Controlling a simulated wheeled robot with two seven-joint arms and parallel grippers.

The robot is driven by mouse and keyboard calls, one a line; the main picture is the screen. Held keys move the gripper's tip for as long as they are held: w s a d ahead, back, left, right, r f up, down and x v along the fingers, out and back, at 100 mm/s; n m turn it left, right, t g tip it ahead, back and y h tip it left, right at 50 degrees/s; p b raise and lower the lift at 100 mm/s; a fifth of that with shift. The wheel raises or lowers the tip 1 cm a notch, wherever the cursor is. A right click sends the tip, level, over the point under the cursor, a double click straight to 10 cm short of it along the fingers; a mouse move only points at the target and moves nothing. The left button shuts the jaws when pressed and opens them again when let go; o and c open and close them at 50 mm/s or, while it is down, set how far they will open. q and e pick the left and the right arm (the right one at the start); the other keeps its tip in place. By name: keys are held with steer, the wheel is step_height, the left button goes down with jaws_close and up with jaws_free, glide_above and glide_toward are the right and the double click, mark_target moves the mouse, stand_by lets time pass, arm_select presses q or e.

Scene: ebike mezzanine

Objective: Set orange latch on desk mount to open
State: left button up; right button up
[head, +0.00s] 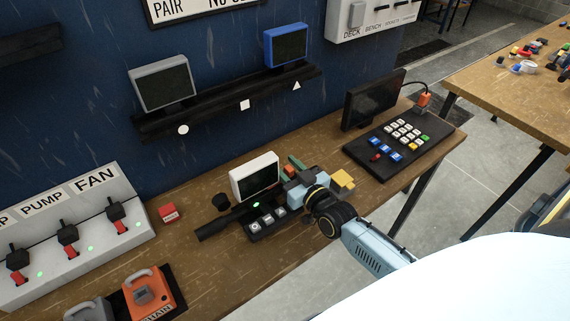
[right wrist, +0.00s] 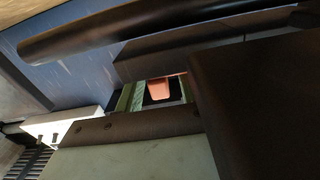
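The orange latch (head: 289,170) shows as a small patch beside a green piece (head: 297,162), just right of the white-framed display (head: 255,177) on the desk. My right gripper (head: 293,182) is right at the latch and hides part of the mount. In the right wrist view the orange latch (right wrist: 161,88) sits in a dark opening framed by green strips. Dark blocks close to the camera cover much of that view. I cannot tell whether the gripper touches the latch, or how far its fingers are apart. My left gripper is not in view.
A black tube (head: 222,226) and a button box (head: 267,222) with a green light lie in front of the display. A black keypad (head: 390,150) and monitor (head: 374,98) stand to the right. A switch panel (head: 75,240) and orange charger (head: 148,292) are at left.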

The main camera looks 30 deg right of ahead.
steer(key=shift+w, duration=0.6)
jaws_close()
